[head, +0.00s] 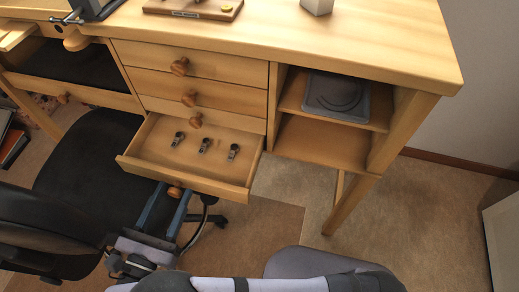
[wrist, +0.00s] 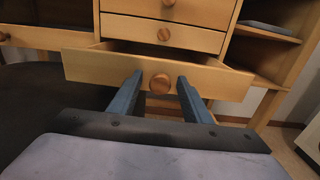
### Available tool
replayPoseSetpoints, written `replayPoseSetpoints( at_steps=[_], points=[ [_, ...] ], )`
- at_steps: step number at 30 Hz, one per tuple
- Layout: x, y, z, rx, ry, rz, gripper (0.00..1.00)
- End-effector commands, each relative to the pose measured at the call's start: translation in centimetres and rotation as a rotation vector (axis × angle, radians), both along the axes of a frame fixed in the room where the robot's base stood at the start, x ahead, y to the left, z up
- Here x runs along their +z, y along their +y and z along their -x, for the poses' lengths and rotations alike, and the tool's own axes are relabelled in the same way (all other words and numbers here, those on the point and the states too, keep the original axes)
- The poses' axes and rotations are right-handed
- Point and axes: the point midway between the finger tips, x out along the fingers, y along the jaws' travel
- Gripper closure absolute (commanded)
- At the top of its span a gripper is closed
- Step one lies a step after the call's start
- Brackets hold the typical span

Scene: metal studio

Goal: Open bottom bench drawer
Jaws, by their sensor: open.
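The bottom bench drawer (head: 188,177) is pulled well out of the wooden bench in the head view. Several small dark metal items lie inside it. In the wrist view its front panel (wrist: 225,80) faces me, with a round wooden knob (wrist: 160,83) in the middle. My gripper (head: 172,195) is open, with its two blue fingers at the drawer front. In the wrist view the gripper (wrist: 159,90) has one finger on each side of the knob, with visible gaps between fingers and knob.
Closed drawers with round knobs (head: 189,99) sit above the open one. Open shelves (head: 325,142) stand to the right, the upper one holding a grey tray (head: 337,97). A black chair (head: 75,170) is at the left.

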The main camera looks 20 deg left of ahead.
Motion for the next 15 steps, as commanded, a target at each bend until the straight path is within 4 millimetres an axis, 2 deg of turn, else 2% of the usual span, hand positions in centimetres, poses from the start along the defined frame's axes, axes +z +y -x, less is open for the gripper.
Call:
replayPoseSetpoints(
  at_steps=[15],
  points=[
    [-0.1, -0.1, -7.9, -0.004, 0.001, 0.001, 0.56]
  ],
)
